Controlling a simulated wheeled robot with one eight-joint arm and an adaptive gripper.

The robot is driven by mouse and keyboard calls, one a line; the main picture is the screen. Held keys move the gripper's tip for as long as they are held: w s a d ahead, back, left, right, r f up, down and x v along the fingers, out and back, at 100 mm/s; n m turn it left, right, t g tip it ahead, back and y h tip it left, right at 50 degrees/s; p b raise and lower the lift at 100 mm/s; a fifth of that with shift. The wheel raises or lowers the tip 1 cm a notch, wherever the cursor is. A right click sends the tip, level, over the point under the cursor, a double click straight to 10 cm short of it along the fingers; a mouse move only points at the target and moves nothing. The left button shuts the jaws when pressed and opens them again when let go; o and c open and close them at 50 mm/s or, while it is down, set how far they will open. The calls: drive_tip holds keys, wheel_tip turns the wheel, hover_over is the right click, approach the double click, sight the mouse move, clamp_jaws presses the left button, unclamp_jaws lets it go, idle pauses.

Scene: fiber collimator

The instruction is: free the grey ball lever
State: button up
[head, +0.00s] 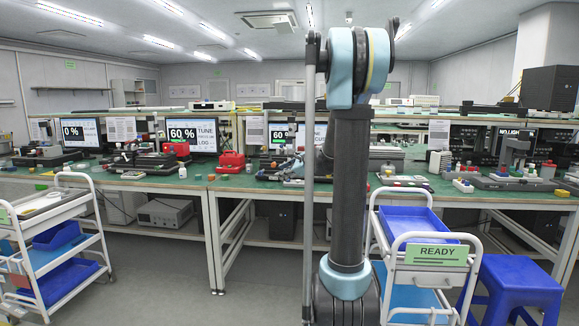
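I cannot pick out a grey ball lever in the head view. Optical setups stand on the green-topped benches: one on the left bench (140,158), another at the centre, partly hidden behind my arm, and one on the right bench (512,178). They are too small and cluttered to tell their levers apart.
A white trolley with blue trays (58,240) stands at the left. Another trolley (425,245) with a "READY" sign stands at the right, beside a blue stool (515,290). A red box (231,162) sits on the bench. The grey floor at centre left is clear.

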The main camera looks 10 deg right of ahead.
drive_tip(key=w+d+f+m+t, duration=0.2)
drive_tip(key=w+d+m, duration=0.3)
drive_tip(key=w, duration=0.3)
drive_tip(key=w+d+f+m+t+h, duration=0.1)
drive_tip(key=w+d+f+m+t, duration=0.1)
drive_tip(key=w+d+m, duration=0.35)
drive_tip(key=w+d+f+m+t, duration=0.1)
drive_tip(key=w+d+m+t, duration=0.2)
drive_tip(key=w+m, duration=0.5)
drive_tip(key=w+a+n, duration=0.1)
drive_tip(key=w+a, duration=0.2)
drive_tip(key=w, duration=0.6)
drive_tip(key=w+a+n, duration=0.1)
drive_tip(key=w+a, duration=0.2)
drive_tip(key=w, duration=0.6)
drive_tip(key=shift+a+f, duration=0.15)
drive_tip(key=shift+n, duration=0.25)
clamp_jaws()
